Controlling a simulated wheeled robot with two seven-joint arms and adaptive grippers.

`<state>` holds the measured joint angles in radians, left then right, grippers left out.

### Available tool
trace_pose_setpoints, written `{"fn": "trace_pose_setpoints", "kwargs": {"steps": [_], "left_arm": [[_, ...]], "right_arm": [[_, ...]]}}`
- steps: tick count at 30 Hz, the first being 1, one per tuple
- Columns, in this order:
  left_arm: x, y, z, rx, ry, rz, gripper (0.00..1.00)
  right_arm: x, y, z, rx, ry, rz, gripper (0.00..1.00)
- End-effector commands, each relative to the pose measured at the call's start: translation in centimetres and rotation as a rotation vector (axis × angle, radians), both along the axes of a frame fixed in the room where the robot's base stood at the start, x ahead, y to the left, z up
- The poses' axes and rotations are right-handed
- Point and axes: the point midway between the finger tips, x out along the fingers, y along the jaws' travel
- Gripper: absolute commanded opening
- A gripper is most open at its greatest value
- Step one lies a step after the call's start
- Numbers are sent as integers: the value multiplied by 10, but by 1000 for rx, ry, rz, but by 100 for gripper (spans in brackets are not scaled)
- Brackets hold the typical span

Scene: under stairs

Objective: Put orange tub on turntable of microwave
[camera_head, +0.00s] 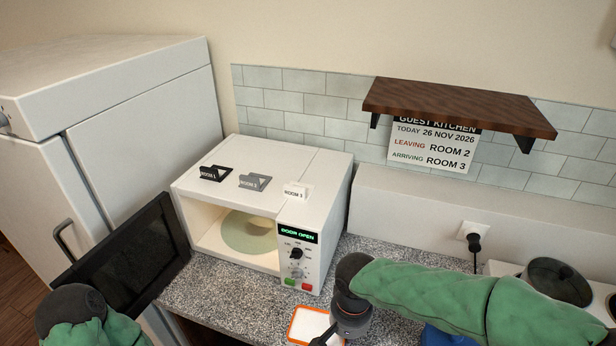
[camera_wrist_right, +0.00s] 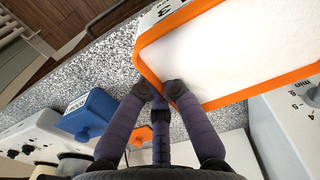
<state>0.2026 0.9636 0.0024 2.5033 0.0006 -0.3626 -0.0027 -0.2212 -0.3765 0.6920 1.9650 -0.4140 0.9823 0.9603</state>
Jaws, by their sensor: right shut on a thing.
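The orange tub (camera_head: 311,324) has an orange rim and a white inside or lid. It is at the bottom of the head view, by the counter's front edge, and large in the right wrist view (camera_wrist_right: 230,55). My right gripper (camera_wrist_right: 172,92) is shut on its rim; in the head view it is partly cut off by the lower edge. The white microwave (camera_head: 316,200) stands open, its display reading "DOOR OPEN". Its black door (camera_head: 135,258) is swung out to the left. The pale green turntable (camera_head: 246,232) inside is bare. My left gripper is out of view.
A blue tub (camera_wrist_right: 91,114) stands on the speckled counter (camera_head: 222,299), mostly behind my right arm in the head view. A hob with a pan (camera_head: 558,280) is at right. Room tags (camera_head: 256,182) stand on the microwave. A wooden shelf (camera_head: 455,105) overhangs the back.

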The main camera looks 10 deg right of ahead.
Motion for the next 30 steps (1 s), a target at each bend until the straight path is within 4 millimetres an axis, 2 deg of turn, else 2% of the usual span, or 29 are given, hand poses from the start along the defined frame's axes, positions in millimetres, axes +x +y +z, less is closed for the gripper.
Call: {"fn": "trace_pose_setpoints", "kwargs": {"steps": [8, 14, 20, 30], "left_arm": [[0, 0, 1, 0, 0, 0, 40], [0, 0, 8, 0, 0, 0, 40], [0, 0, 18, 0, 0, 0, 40], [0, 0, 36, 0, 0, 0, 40]], "right_arm": [[-1, -2, 2, 1, -2, -34, 0], [-8, -12, 10, 2, -3, -209, 0], [-21, -27, 21, 3, -5, -505, 0], [-49, -54, 40, 4, -7, -1093, 0]]}}
